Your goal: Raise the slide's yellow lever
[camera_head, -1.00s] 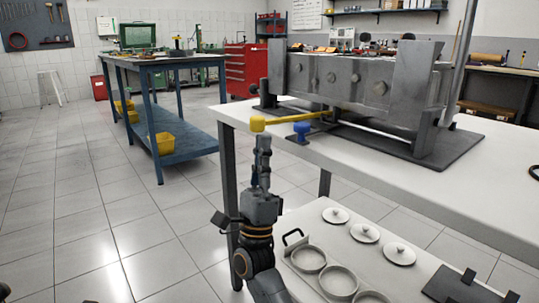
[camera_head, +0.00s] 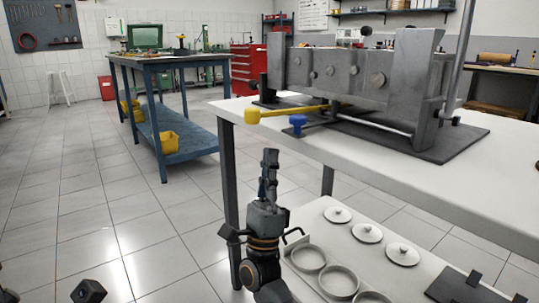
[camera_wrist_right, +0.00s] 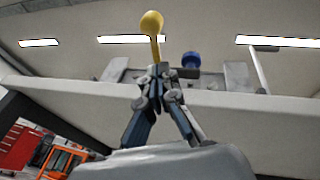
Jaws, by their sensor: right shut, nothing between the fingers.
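The yellow lever (camera_head: 283,112) sticks out to the left from the front of the grey metal slide block (camera_head: 345,72) on the white table. In the right wrist view the yellow lever (camera_wrist_right: 152,25) rises beyond the shut fingertips (camera_wrist_right: 158,72).
The white table edge (camera_head: 340,160) is close to my right gripper. A lower white shelf (camera_head: 310,228) holds round dishes (camera_head: 308,257) and lids (camera_head: 367,232). A blue bench (camera_head: 165,100) with yellow bins stands at the back left. The floor between is clear.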

